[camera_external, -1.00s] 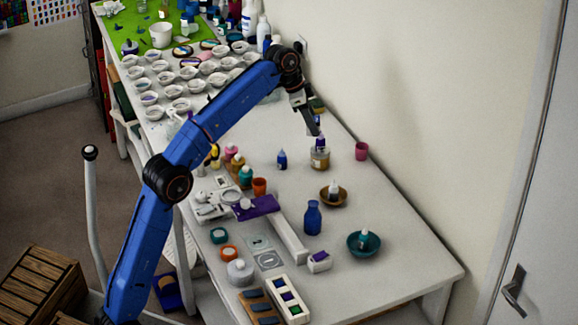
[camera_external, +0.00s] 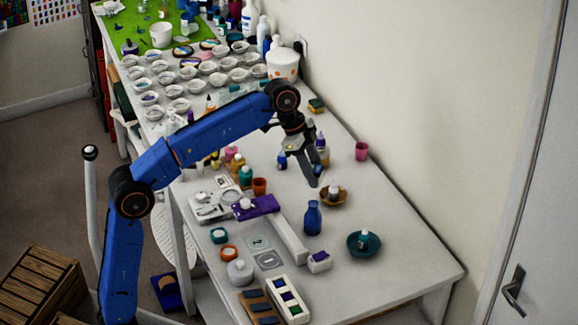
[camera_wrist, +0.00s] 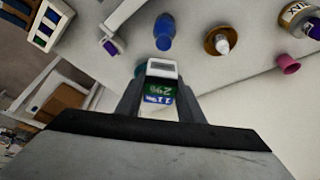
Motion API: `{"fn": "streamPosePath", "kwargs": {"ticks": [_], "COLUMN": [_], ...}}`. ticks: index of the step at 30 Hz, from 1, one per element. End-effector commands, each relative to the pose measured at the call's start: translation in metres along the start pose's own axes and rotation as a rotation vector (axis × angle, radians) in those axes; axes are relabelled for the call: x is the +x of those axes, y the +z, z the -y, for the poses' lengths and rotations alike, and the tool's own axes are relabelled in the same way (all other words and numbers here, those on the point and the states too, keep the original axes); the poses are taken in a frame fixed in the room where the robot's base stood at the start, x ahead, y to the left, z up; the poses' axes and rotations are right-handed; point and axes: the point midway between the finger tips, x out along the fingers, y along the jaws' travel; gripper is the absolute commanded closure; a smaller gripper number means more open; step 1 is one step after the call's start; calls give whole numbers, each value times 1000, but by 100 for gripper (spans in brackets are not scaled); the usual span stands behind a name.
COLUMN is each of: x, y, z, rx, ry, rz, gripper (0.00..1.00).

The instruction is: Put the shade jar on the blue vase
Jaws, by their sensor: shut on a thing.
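My gripper (camera_external: 314,178) is shut on a small jar (camera_wrist: 159,95), taken as the shade jar. In the wrist view it has a whitish-grey end and a green and blue label with "2%" on it, and sits between both fingers. In the external view the jar is hard to make out behind the fingers. The blue vase (camera_external: 313,219) stands upright on the white table, in front of and apart from my gripper. It also shows in the wrist view (camera_wrist: 164,34), beyond the held jar and apart from it.
A brown bowl with a small bottle (camera_external: 333,194) is close right of my gripper. A teal bowl (camera_external: 356,250) lies right of the vase. A white box with purple (camera_external: 319,262) stands in front of it. A pink cup (camera_external: 361,151) stands near the wall.

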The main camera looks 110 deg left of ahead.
Motion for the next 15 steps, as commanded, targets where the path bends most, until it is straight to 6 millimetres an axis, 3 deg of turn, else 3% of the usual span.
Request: {"fn": "streamPosePath", "kwargs": {"ticks": [4, 15], "x": [23, 58], "y": [10, 24], "z": [0, 0], "rx": [-1, -1], "ry": [1, 1], "rz": [2, 1], "gripper": [90, 90]}}
